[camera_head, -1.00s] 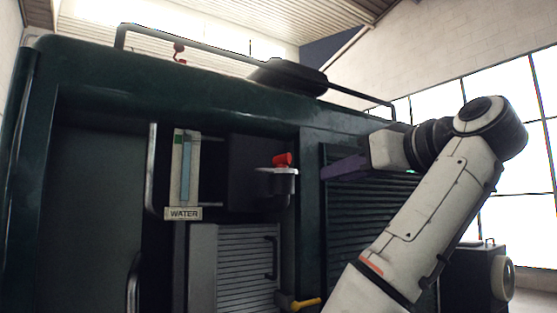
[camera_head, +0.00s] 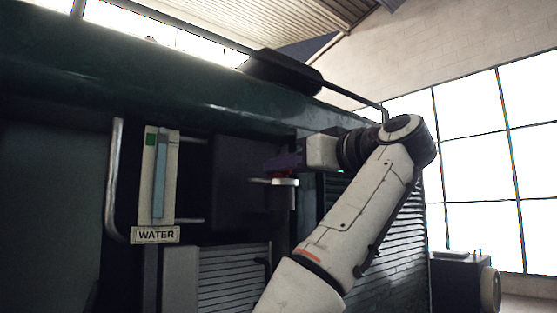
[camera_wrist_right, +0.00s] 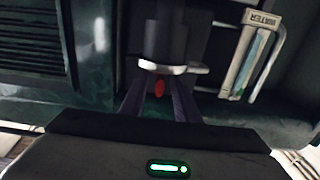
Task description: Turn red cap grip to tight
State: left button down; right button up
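The red cap grip (camera_wrist_right: 158,88) sits on a grey round fitting (camera_head: 285,183) on the dark green tram's side. In the head view it is mostly hidden behind my right gripper's purple fingers (camera_head: 284,163). In the right wrist view the fingers of my right gripper (camera_wrist_right: 159,97) stand apart, one on each side of the red grip, with a gap showing on both sides. The gripper is open and not closed on it. My left gripper is in neither view.
A water gauge with a WATER plate (camera_head: 155,235) and a bent metal rail (camera_head: 113,180) are left of the fitting. A dark box (camera_head: 240,180) stands just beside it. A louvred panel (camera_head: 375,225) lies behind my right arm. A roof rail runs above.

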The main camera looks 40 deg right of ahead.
jog(key=shift+w, duration=1.15)
grip_shut()
